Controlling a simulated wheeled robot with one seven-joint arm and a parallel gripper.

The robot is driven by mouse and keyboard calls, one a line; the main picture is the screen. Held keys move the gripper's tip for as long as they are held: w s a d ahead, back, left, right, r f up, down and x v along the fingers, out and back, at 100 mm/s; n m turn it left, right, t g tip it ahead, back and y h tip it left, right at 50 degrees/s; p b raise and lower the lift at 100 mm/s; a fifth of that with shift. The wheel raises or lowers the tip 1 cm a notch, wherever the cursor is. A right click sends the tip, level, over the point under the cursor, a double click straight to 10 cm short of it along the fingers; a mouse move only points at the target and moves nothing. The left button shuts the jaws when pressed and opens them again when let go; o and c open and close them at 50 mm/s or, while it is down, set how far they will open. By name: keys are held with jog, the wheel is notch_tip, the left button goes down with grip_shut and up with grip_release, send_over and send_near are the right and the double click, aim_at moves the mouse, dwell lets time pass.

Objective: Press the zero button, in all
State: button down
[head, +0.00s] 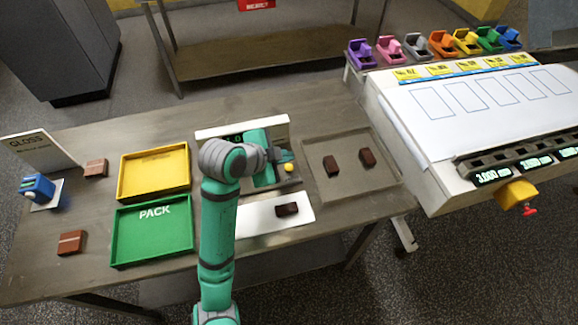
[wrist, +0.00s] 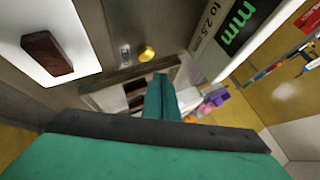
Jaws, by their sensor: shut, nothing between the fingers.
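The button, a small round yellow knob (head: 289,167), sits at the right front of a gauge with a white-framed upright panel (head: 270,122). The yellow knob also shows in the wrist view (wrist: 146,53), beside a small grey label. My gripper (head: 272,163) is shut and empty, just left of the knob in the head view. Its teal fingers (wrist: 160,92) show below the knob in the wrist view; whether they touch anything is unclear. My arm hides part of the gauge.
A dark chocolate (head: 287,210) lies on a white plate (head: 258,219) before the gauge. A brown tray (head: 345,187) with two chocolates is at right. Yellow (head: 153,152) and green PACK (head: 130,245) trays are at left. A white machine (head: 490,110) stands further right.

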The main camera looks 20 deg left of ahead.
aim_at(286, 170)
jog(key=shift+f, duration=0.95)
jog(key=shift+f, duration=0.1)
dwell(1.4)
jog(key=shift+f, duration=0.3)
jog(key=shift+f, duration=0.5)
dwell(0.7)
jog(key=shift+r, duration=0.9)
jog(key=shift+a+r, duration=0.1)
jog(key=shift+r, duration=2.45)
